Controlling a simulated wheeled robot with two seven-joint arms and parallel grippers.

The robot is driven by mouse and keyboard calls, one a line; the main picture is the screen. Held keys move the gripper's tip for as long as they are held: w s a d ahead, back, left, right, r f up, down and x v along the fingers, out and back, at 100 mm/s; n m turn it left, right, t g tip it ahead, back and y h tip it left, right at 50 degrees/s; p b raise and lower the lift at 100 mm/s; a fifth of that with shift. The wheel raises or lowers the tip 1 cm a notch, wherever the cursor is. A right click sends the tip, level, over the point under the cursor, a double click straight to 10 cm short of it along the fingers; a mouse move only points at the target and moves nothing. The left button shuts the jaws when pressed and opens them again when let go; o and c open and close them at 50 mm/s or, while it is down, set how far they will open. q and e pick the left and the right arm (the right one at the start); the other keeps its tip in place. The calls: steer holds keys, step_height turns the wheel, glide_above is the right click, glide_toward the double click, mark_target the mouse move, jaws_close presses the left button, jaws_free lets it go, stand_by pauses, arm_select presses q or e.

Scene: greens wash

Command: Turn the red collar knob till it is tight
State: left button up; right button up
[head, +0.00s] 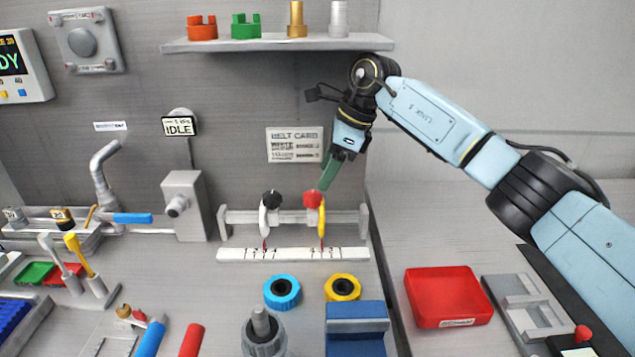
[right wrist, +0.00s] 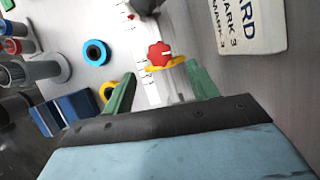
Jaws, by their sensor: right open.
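The red collar knob (head: 313,199) sits on top of the yellow collar (head: 322,220) on the horizontal rail, at the right of a black knob (head: 271,198) on a white collar. My right gripper (head: 325,184) comes down from the upper right, its green fingers close to the red knob. In the right wrist view the red knob (right wrist: 160,53) shows ahead, between the lines of the two open green fingers (right wrist: 160,85), with nothing between the fingertips. Whether a finger touches the knob cannot be told. My left gripper is not in view.
A white scale strip (head: 293,254) lies below the rail. Blue (head: 282,292) and yellow (head: 343,288) rings lie in front. A belt card (head: 295,145) hangs behind; a shelf (head: 278,43) overhangs above. A red tray (head: 447,296) is at right.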

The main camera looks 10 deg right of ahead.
steer(key=s+d, duration=0.3)
steer(key=d, duration=0.8)
steer(key=shift+s+f, duration=0.15)
steer(key=shift+f, duration=0.2)
steer(key=shift+a, duration=0.1)
